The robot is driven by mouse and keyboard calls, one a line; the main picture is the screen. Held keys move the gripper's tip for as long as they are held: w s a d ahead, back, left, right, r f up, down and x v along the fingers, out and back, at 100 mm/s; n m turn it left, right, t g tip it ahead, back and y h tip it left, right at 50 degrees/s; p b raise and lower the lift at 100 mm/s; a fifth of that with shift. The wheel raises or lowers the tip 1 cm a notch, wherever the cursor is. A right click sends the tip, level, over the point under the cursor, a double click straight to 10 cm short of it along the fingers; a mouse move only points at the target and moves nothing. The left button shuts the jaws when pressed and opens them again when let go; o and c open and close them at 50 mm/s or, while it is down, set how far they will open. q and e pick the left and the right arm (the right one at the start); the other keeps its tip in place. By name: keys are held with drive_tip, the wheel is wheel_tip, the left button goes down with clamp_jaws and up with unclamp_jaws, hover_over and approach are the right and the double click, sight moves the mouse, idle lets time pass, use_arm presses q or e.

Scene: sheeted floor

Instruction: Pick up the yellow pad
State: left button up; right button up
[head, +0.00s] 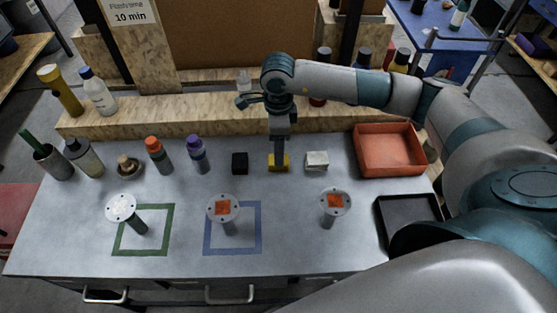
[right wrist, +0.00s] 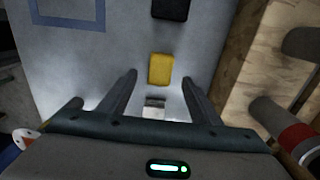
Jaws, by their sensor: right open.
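The yellow pad (head: 274,167) lies on the grey table between a black pad (head: 240,163) and a white block (head: 316,160). My right gripper (head: 279,153) points down right at the yellow pad and partly hides it. In the right wrist view the open fingers (right wrist: 158,78) stand apart on either side of the line to the yellow pad (right wrist: 160,69), which shows just beyond and between the tips. Whether the fingers touch it I cannot tell. My left gripper is not in view.
A red tray (head: 371,166) and a dark tray (head: 383,216) stand at the right. Round-topped stamps stand at the front, near green (head: 142,253) and blue (head: 232,252) outlined squares. Bottles stand at the left and back. A wooden ledge (head: 190,115) runs behind.

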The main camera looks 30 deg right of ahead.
drive_tip(key=shift+f+p, duration=0.4)
drive_tip(key=shift+p, duration=0.3)
wheel_tip(320, 180, down, 4)
drive_tip(key=shift+r+p, duration=0.2)
drive_tip(key=shift+p, duration=0.9)
drive_tip(key=shift+f, duration=0.35)
drive_tip(key=shift+c, duration=0.6)
drive_tip(key=c, duration=1)
